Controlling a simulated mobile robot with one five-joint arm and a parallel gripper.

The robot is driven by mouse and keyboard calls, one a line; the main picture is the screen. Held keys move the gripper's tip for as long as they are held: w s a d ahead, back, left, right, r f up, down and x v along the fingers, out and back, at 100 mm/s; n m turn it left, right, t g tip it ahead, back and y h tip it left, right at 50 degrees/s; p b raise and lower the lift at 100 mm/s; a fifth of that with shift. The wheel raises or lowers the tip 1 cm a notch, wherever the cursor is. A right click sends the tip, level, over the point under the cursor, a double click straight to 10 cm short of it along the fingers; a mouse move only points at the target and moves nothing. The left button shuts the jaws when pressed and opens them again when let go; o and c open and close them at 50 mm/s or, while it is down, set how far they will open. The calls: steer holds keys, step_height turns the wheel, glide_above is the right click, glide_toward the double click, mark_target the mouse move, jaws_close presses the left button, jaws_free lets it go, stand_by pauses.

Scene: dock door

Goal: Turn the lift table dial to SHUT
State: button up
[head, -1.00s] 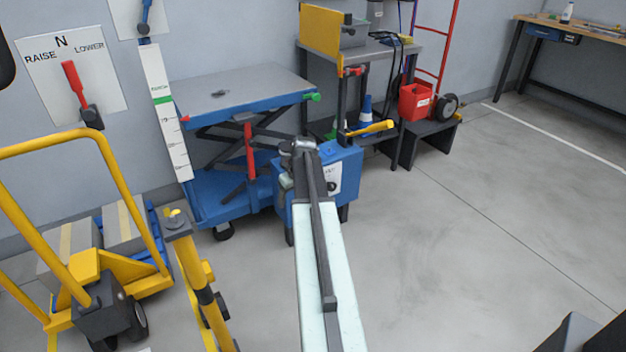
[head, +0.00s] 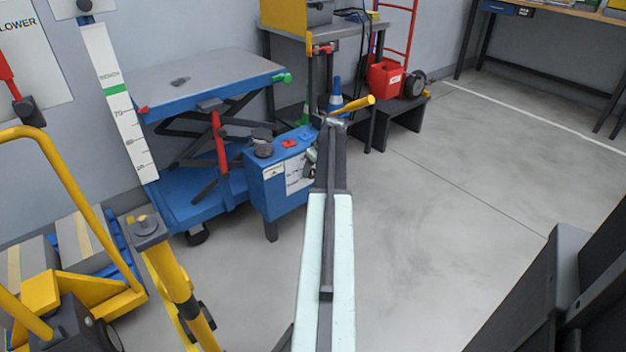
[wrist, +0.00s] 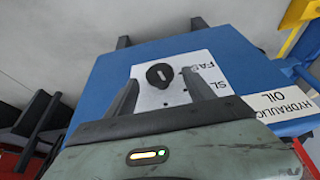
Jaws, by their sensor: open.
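The lift table (head: 215,78) stands at the left with a blue control box (head: 272,197) at its near end. A white label plate (head: 298,172) is on the box's front; my arm hides its right part in the head view. In the wrist view the dark round dial (wrist: 160,75) sits on this plate, with a light slot in its knob. Upside-down letters "FAS" and "SL" show beside it; I see no SHUT mark. My gripper (wrist: 160,78) is open, its fingers on either side of the dial in the picture. Contact cannot be told.
A yellow rail post (head: 170,270) and a yellow pallet truck (head: 75,290) stand at the lower left. A grey bench (head: 350,30) and a red hand truck (head: 400,40) are behind. A yellow handle (head: 357,105) shows beyond my arm. Floor at the right is mostly clear.

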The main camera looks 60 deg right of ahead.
steer(key=shift+b+x, duration=0.4)
steer(key=shift+x, duration=0.7)
steer(key=shift+s, duration=0.1)
steer(key=shift+r, duration=0.1)
steer(key=c, duration=1.3)
steer(key=shift+d+y, duration=0.35)
steer(key=shift+y, duration=0.45)
steer(key=shift+c, duration=0.2)
steer(key=shift+m+t+y+b, duration=0.3)
steer(key=shift+t+y+b, duration=0.05)
steer(key=shift+t+y, duration=0.05)
steer(key=shift+a+y, duration=0.1)
steer(key=shift+y, duration=0.3)
steer(key=o, duration=1.3)
steer(key=shift+o, duration=0.2)
steer(key=shift+s, duration=0.1)
